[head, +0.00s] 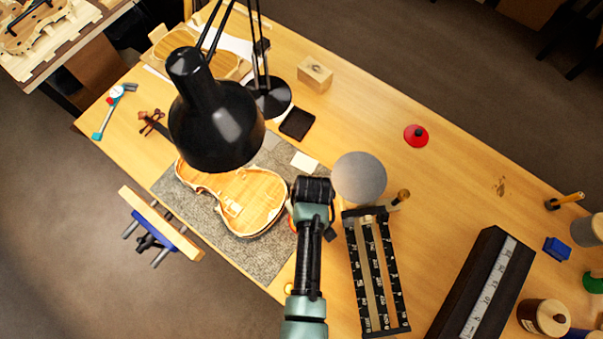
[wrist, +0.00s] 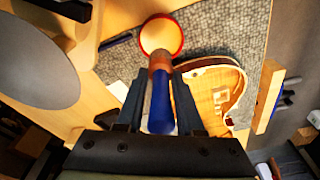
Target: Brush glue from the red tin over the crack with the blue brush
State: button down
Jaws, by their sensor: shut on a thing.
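The blue brush (wrist: 160,112) is held between the two fingers of my gripper (wrist: 161,82), with its brown ferrule pointing to the tin. The red tin (wrist: 181,42) is open, with pale orange glue inside, and the brush end overlaps its near rim. I cannot tell whether the bristles are in the glue. In the head view, my gripper (head: 312,190) is right of the violin body (head: 262,188) and hides the brush and most of the tin. The violin also shows in the wrist view (wrist: 215,85). I cannot make out the crack.
A black lamp (head: 215,125) hangs over the violin's left part. A grey disc (head: 359,178) and a black-scaled rack (head: 376,270) stand close right of my gripper. The violin lies on a grey mat (head: 262,258). A red lid-like disc (head: 416,135) lies on open bench.

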jog(key=shift+s+f+b, duration=0.25)
jog(key=shift+f+b, duration=0.35)
jog(key=shift+f, duration=0.1)
notch_tip(320, 180, down, 4)
jog(key=b, duration=0.4)
jog(key=shift+f, duration=0.2)
jog(key=shift+f+b, duration=0.45)
jog(key=shift+f, duration=0.1)
dwell(1.2)
jog(key=shift+r, duration=0.15)
notch_tip(320, 180, up, 7)
jog(key=p, duration=0.7)
dwell(0.7)
